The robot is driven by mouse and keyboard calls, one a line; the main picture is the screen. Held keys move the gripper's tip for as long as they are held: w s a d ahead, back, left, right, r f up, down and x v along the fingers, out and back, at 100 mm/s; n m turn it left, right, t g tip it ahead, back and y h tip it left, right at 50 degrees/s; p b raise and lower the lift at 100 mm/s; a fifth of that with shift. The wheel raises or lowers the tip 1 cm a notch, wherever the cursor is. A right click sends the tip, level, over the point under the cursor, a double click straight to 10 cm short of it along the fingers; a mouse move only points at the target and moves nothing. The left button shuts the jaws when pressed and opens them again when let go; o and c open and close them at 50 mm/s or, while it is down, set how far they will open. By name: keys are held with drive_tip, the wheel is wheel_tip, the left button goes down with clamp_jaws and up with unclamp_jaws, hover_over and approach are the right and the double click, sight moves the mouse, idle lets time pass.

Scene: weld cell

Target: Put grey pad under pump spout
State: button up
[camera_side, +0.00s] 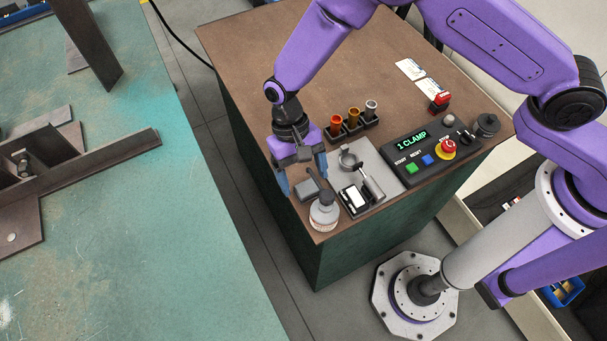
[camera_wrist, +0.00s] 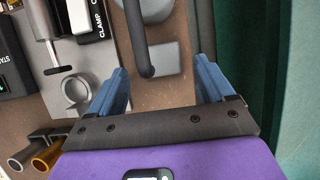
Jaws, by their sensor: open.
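The grey pad (camera_side: 305,191) is a small dark grey block lying flat on the brown top of the cabinet. It also shows in the wrist view (camera_wrist: 168,60). The pump bottle (camera_side: 323,216) stands upright just in front of it, with a pale body. Its long dark spout (camera_wrist: 138,38) reaches alongside the pad and overlaps the pad's left edge in the wrist view; the exact height gap cannot be told. My gripper (camera_side: 304,185) points down over the pad, open and empty. In the wrist view its blue fingers (camera_wrist: 163,66) stand on either side of the pad and spout tip.
A grey fixture plate (camera_wrist: 95,55) with a ring and toggle clamp lies beside the bottle. A control box (camera_side: 432,152) with buttons is behind it. A rack of several nozzles (camera_side: 353,122) stands near my wrist. The cabinet top (camera_side: 240,50) is clear toward the back.

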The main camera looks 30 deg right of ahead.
drive_tip(key=v, duration=1.1)
drive_tip(key=shift+r, duration=0.25)
drive_tip(key=s+d+r+n+t, duration=0.2)
drive_tip(key=s+d+r+n, duration=0.5)
drive_tip(key=d+r, duration=0.5)
drive_tip(key=s+d+r+n+t, duration=0.1)
drive_tip(key=s+d+n, duration=0.4)
drive_tip(key=s+d, duration=0.9)
drive_tip(key=d+t, duration=0.1)
drive_tip(key=d, duration=0.3)
drive_tip(key=shift+r+n+t, duration=0.3)
drive_tip(key=shift+r+t, duration=0.05)
drive_tip(key=shift+t, duration=0.05)
